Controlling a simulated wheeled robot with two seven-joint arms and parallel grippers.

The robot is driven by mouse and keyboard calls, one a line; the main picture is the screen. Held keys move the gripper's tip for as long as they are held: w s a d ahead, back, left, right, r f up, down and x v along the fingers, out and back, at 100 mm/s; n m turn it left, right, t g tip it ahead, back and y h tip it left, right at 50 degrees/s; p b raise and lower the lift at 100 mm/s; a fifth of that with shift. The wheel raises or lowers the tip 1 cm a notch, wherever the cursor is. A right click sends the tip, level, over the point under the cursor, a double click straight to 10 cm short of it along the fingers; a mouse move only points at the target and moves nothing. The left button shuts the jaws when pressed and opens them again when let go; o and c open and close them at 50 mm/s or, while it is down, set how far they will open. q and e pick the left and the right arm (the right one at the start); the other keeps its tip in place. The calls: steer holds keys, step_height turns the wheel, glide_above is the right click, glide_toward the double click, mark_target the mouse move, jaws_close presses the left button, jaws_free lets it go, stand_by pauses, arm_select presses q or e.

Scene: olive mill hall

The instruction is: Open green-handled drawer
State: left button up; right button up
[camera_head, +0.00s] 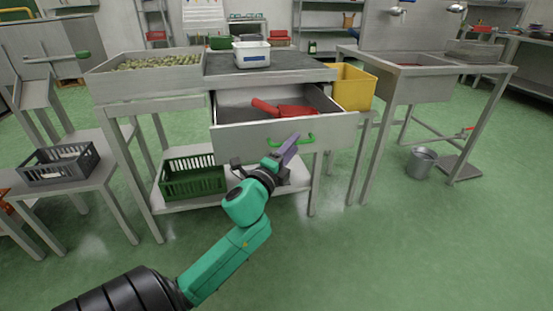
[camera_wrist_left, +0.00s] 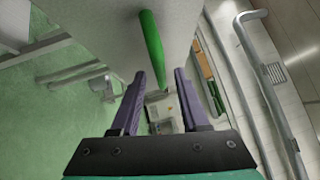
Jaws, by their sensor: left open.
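The drawer (camera_head: 240,138) under the worktable stands pulled out, and its inside shows from above. Its green handle (camera_head: 305,141) is a bar on the front panel. Red objects (camera_head: 285,110) lie inside the drawer. My right gripper is not in view.
On the worktable are an olive tray (camera_head: 95,82) and a white tub (camera_head: 252,55). A green crate (camera_head: 192,182) stands on the shelf below. A yellow bin (camera_head: 352,88) is right of the drawer, before a sink (camera_head: 410,90). The floor in front is clear.

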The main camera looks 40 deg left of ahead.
arm_select(q)
steer(key=v, duration=1.2)
steer(key=shift+s, duration=0.4)
